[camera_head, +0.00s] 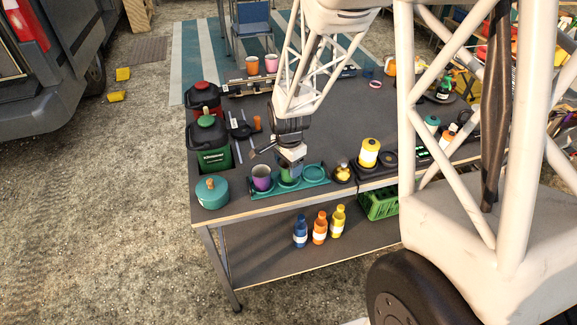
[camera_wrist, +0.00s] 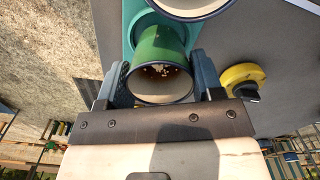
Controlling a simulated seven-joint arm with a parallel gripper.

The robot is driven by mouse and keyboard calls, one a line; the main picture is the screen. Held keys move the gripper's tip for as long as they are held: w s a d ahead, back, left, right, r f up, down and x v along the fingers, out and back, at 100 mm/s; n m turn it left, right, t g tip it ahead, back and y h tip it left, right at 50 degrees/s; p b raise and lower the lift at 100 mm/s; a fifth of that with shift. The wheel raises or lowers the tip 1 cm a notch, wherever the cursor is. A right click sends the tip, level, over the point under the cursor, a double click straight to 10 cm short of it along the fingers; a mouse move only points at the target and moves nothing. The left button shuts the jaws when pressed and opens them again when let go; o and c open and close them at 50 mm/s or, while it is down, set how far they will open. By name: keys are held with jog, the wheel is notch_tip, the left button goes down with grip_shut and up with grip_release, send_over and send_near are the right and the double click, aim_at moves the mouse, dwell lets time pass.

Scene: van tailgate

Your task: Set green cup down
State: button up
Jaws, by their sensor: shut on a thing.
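The green cup (camera_head: 289,175) is between the fingers of my gripper (camera_head: 291,160), at the teal tray (camera_head: 316,174) near the table's front edge. My gripper points down and is shut on the cup. The wrist view shows the green cup (camera_wrist: 160,43) with its open mouth toward the camera and a finger on each side of it. Small light specks show inside it. The teal tray (camera_wrist: 131,14) shows behind the cup. I cannot tell whether the cup's base touches the tray. A purple cup (camera_head: 262,179) stands at the tray's left end.
A teal pot (camera_head: 212,193) and a green-black canister (camera_head: 209,146) stand left of the tray. A small yellow-and-black item (camera_head: 342,173) stands close to the tray's right. A yellow canister (camera_head: 368,153) is farther right. Coloured bottles (camera_head: 319,228) stand on the lower shelf.

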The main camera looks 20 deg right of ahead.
jog(key=shift+f, duration=0.4)
jog(key=shift+f, duration=0.15)
jog(key=o, duration=1)
notch_tip(320, 180, up, 12)
jog(key=shift+r, duration=0.15)
dwell(0.7)
